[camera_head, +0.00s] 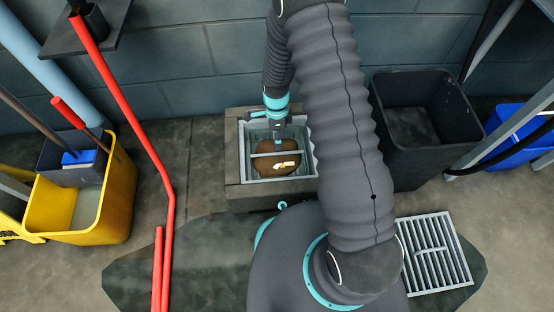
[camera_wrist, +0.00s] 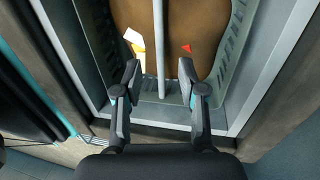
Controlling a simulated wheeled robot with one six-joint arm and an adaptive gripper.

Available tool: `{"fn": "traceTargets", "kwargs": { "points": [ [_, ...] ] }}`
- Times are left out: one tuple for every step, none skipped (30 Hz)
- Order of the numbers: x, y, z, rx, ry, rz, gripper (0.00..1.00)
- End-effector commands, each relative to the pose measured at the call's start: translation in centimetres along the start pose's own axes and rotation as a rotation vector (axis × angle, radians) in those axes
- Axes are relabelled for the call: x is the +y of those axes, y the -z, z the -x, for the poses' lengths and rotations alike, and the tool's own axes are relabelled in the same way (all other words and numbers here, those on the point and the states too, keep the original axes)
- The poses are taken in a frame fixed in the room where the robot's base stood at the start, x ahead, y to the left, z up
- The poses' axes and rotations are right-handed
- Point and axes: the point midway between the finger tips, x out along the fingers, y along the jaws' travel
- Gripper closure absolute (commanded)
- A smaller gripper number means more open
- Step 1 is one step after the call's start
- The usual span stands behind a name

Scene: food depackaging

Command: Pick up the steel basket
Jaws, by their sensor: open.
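The steel basket (camera_head: 290,153) sits in a square, metal-framed opening in a low block, and a thin bar spans its top. Brown matter with a few pale and yellow bits lies in it. In the wrist view, the basket's slotted grey side (camera_wrist: 236,42) and the bar (camera_wrist: 159,45) show, with brown matter and a small red piece. My gripper (camera_head: 277,134) points down over the basket's far part. In the wrist view, my gripper (camera_wrist: 160,74) is open and empty, with the bar appearing between its two fingers. I cannot tell how far above the bar the fingers are.
A dark grey bin (camera_head: 412,150) stands right of the block. A yellow mop bucket (camera_head: 112,205) is at the left, beside red pipes (camera_head: 167,195). A floor grate (camera_head: 433,255) lies at lower right, on a dark wet patch. A block wall is close behind.

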Motion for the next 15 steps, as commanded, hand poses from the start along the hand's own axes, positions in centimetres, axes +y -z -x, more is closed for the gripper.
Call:
{"fn": "traceTargets", "kwargs": {
  "points": [
    [0.0, 0.0, -1.0, 0.0, -0.002, 0.0, 0.59],
    [0.0, 0.0, -1.3, 0.0, -0.003, 0.001, 0.59],
    [0.0, 0.0, -1.7, 0.0, -0.002, 0.001, 0.59],
    [0.0, 0.0, -1.9, 0.0, 0.0, 0.001, 0.59],
    [0.0, 0.0, -2.1, 0.0, 0.0, 0.001, 0.59],
    [0.0, 0.0, -2.3, 0.0, 0.0, 0.001, 0.59],
    [0.0, 0.0, -2.4, 0.0, 0.0, 0.001, 0.59],
    [0.0, 0.0, -2.5, 0.0, 0.0, 0.002, 0.59],
    [0.0, 0.0, -2.6, 0.0, 0.0, 0.002, 0.59],
    [0.0, 0.0, -2.8, 0.0, 0.0, 0.002, 0.59],
    [0.0, 0.0, -2.9, 0.0, -0.001, 0.002, 0.59],
    [0.0, 0.0, -3.3, 0.001, -0.001, 0.002, 0.59],
    [0.0, -0.1, -3.6, 0.001, -0.001, 0.002, 0.59],
    [0.0, -0.1, -3.9, 0.001, -0.001, 0.002, 0.59],
    [0.0, -0.1, -4.5, 0.001, -0.001, 0.002, 0.59]
  ]
}}
